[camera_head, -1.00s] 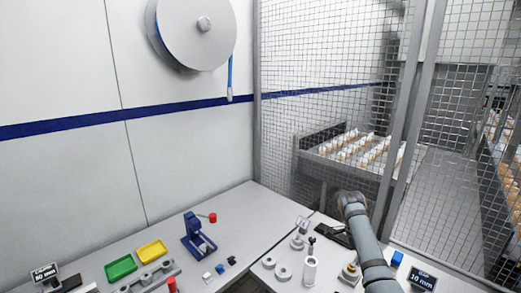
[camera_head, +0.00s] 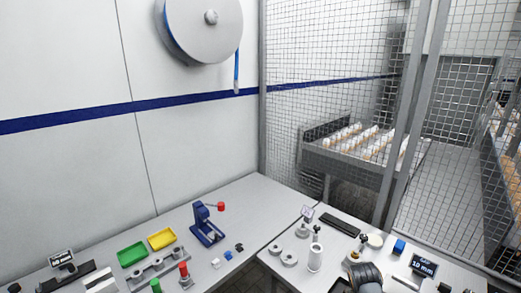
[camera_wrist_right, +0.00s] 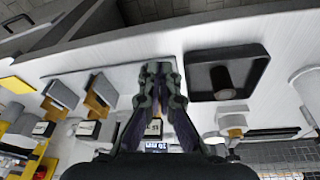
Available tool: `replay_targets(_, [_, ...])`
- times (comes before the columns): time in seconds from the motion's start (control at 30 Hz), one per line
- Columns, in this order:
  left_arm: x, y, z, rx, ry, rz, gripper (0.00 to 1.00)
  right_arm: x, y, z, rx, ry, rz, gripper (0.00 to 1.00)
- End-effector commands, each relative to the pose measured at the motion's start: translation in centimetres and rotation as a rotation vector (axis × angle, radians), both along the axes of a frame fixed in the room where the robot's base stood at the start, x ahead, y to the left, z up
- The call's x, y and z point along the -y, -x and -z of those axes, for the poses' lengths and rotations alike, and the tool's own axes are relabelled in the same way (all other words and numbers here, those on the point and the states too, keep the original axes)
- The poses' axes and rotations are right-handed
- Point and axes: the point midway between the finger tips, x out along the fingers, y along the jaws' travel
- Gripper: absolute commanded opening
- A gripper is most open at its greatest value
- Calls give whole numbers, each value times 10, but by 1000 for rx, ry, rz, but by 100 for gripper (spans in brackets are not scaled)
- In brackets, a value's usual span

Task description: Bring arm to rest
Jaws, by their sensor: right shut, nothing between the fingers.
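My right gripper (camera_wrist_right: 159,72) shows in the right wrist view with its fingertips together and nothing between them. It is above a light worktop with several small items around it. In the head view its fingers cannot be made out; a dark rounded shape (camera_head: 366,277) at the bottom edge may be part of my right arm, but I cannot tell. My left gripper is in neither view.
The right table holds a white cylinder (camera_head: 315,258), grey rings (camera_head: 289,257), a dark bar (camera_head: 340,224) and a 10 mm sign (camera_head: 423,266). A blue press (camera_head: 207,227), green tray (camera_head: 132,254) and yellow tray (camera_head: 161,239) stand left. A mesh fence (camera_head: 330,105) rises behind.

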Motion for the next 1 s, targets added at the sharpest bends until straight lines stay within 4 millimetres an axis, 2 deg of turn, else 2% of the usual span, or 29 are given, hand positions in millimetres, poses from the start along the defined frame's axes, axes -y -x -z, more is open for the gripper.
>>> replay_targets(0.03, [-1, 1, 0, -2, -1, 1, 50, -6, 24, 8, -7, -2, -112, 0])
replay_targets(0.2, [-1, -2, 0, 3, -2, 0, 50, -24, 81, 10, -5, 8, -475, 0])
replay_targets(0.5, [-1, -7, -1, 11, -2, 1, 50, -48, 147, -12, 12, 41, -882, 0])
replay_targets(0.73, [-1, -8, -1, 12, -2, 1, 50, -62, 182, -35, 28, 71, -1105, 0])
replay_targets(1.0, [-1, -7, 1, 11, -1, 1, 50, -55, 168, 37, 1, 54, -1097, 0])
